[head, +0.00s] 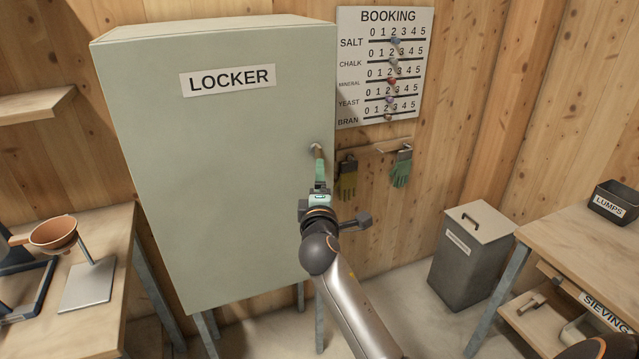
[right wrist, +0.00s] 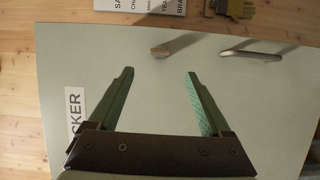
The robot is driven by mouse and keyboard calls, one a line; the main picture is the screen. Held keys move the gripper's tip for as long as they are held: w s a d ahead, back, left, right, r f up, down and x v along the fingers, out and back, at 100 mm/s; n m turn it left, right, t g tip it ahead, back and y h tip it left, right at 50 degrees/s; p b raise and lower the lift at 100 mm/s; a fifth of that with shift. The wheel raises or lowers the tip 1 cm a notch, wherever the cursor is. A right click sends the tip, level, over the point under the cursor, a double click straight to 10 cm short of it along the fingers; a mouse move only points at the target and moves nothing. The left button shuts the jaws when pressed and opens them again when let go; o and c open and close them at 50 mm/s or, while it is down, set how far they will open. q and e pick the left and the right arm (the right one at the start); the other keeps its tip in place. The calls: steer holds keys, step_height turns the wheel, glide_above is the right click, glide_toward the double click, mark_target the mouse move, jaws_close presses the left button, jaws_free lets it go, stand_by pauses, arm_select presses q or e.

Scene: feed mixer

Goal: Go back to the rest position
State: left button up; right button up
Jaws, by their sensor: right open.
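The grey-green locker (head: 220,200) stands against the wooden wall with its door closed. My right gripper (head: 319,163) is at the locker's right side, in front of a small handle (head: 316,148). In the right wrist view the gripper (right wrist: 160,73) is open, with its two green-padded fingers spread and nothing between them. Beyond the fingertips, the locker front (right wrist: 155,100) shows a short knob-like piece (right wrist: 175,47) and a longer metal bar (right wrist: 250,53), both clear of the fingers. My left gripper is not in view.
A table with a copper bowl (head: 53,233) stands at left. Gloves (head: 401,170) hang right of the locker below the booking board (head: 384,66). A lidded grey bin (head: 465,265) and a workbench (head: 590,235) with a lumps box (head: 614,203) stand at right.

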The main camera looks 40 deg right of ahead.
stand_by(0.3)
steer(key=s+a+f+m+g+y, duration=0.1)
steer(key=s+a+f+y, duration=0.35)
steer(key=f, duration=0.65)
steer(key=s+a+f+m+g+y, duration=0.1)
steer(key=s+a+f+y, duration=0.35)
steer(key=f, duration=0.65)
steer(key=s+a+f+m+g+y, duration=0.1)
steer(key=s+a+f, duration=0.4)
steer(key=s, duration=0.5)
steer(key=s+a+f+m+g+y, duration=0.2)
steer(key=s+a+f+m, duration=0.3)
steer(key=s, duration=0.5)
step_height(320, 180, down, 2)
steer(key=shift+s+a+f+m+g+y, duration=0.2)
steer(key=shift+s+a+m+g+y, duration=0.15)
steer(key=shift+a, duration=0.45)
steer(key=shift+c, duration=0.3)
